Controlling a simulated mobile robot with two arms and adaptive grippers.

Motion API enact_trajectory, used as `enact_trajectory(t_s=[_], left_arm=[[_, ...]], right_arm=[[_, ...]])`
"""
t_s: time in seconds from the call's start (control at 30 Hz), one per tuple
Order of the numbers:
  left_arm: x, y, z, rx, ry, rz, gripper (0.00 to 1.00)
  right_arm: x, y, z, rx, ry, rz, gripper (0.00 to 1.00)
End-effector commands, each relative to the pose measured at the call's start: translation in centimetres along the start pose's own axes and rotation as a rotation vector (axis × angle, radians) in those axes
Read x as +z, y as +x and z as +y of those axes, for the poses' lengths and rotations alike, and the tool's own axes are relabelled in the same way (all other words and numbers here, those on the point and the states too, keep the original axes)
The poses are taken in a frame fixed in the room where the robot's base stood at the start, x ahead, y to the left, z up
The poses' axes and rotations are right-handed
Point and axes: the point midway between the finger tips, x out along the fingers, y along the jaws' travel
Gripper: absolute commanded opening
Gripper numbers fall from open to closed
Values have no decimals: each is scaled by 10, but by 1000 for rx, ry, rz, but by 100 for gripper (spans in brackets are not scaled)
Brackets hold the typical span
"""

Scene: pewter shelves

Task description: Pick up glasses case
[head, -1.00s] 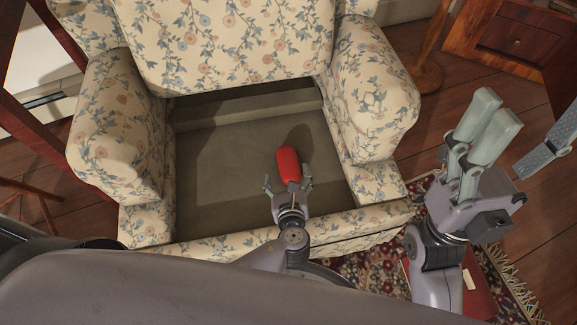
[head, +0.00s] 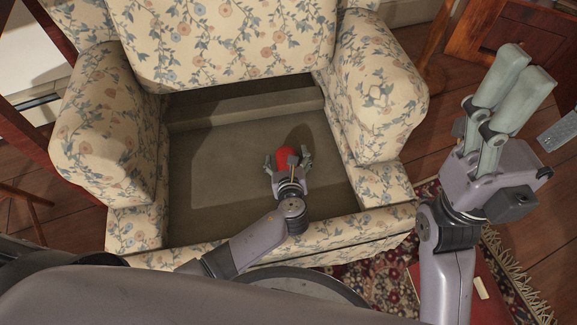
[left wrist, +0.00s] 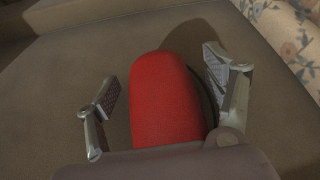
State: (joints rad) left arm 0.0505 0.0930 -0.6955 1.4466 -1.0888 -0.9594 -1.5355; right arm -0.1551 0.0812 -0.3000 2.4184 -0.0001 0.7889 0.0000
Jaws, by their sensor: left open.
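The glasses case is a red, rounded, elongated object (head: 284,157) lying on the bare grey-brown seat of a floral armchair. In the left wrist view the red case (left wrist: 166,102) fills the middle, with its near end hidden by my gripper's body. My left gripper (head: 289,158) is open and low over the seat, its fingers on either side of the case. In the left wrist view, the left gripper (left wrist: 163,85) shows a clear gap on the left; the right finger is close to the case.
The floral armchair (head: 215,45) has a high back and arms on both sides of the seat. A wooden cabinet (head: 520,40) stands at the back right. A patterned rug (head: 385,275) with a red flat object (head: 490,295) lies at the lower right.

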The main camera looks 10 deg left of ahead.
Motion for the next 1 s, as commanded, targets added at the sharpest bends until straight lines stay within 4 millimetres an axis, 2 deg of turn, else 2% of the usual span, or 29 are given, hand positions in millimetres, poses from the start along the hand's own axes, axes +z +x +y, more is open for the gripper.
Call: enact_trajectory(t_s=[0.07,0.87,1.0], left_arm=[[0,0,0,0,0,0,74],[0,-1,0,1,0,0,21],[0,0,0,0,0,0,21]], right_arm=[[0,0,0,0,0,0,65],[0,0,0,1,1,0,65],[0,0,0,1,1,0,65]])
